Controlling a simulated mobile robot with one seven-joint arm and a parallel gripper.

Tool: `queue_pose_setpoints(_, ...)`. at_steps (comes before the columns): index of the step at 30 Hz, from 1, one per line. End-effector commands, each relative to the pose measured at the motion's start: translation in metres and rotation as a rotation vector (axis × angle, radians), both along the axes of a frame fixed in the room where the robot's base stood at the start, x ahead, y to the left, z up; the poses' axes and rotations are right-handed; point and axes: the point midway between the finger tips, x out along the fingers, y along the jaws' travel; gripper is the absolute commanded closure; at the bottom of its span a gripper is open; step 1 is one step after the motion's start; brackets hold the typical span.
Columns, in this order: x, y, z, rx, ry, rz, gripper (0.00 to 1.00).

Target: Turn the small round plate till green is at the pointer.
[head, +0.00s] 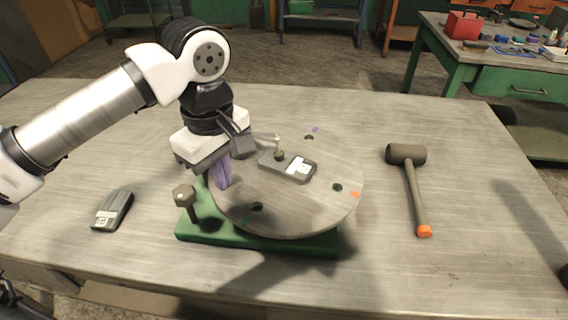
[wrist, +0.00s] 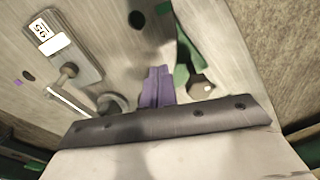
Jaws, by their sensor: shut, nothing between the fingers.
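The round grey plate (head: 300,212) lies on a green base (head: 290,243). Its rim bears a green mark (head: 246,221) at the front left, an orange mark (head: 355,194) at the right and a purple mark (head: 316,129) at the back. The green mark also shows at the top of the wrist view (wrist: 163,8). A dark hex-topped post (head: 185,196) stands at the base's left; I cannot tell whether it is the pointer. My gripper (head: 221,175), with purple fingers, is shut and empty at the plate's left edge. Whether it touches the plate is unclear.
A dark block with a white label (head: 300,166) and a small post with a thin rod (head: 279,153) sit on the plate. A mallet (head: 410,170) lies to the right, a grey handheld device (head: 112,210) to the left.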

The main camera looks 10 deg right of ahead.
Motion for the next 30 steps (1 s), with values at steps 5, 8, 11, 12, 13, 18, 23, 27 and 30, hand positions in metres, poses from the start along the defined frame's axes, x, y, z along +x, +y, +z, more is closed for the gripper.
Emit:
queue_pose_setpoints(5,0.008,0.003,-0.001,-0.001,0.001,0.001,1.0)
queue_pose_setpoints(8,0.01,0.004,-0.001,0.001,0.001,0.001,1.0)
queue_pose_setpoints(11,0.01,0.004,0.0,0.001,0.0,0.0,1.0)
queue_pose_setpoints(12,0.01,0.004,0.0,0.001,0.0,0.0,1.0)
queue_pose_setpoints(13,0.01,0.004,0.0,0.001,0.0,0.0,1.0)
queue_pose_setpoints(18,0.011,0.004,0.0,0.001,0.001,0.0,1.0)
queue_pose_setpoints(23,0.016,0.005,-0.001,0.001,0.001,0.001,1.0)
queue_pose_setpoints(27,0.023,0.007,-0.001,0.001,0.001,0.001,1.0)
queue_pose_setpoints(30,0.026,0.008,0.0,0.0,0.0,0.001,1.0)
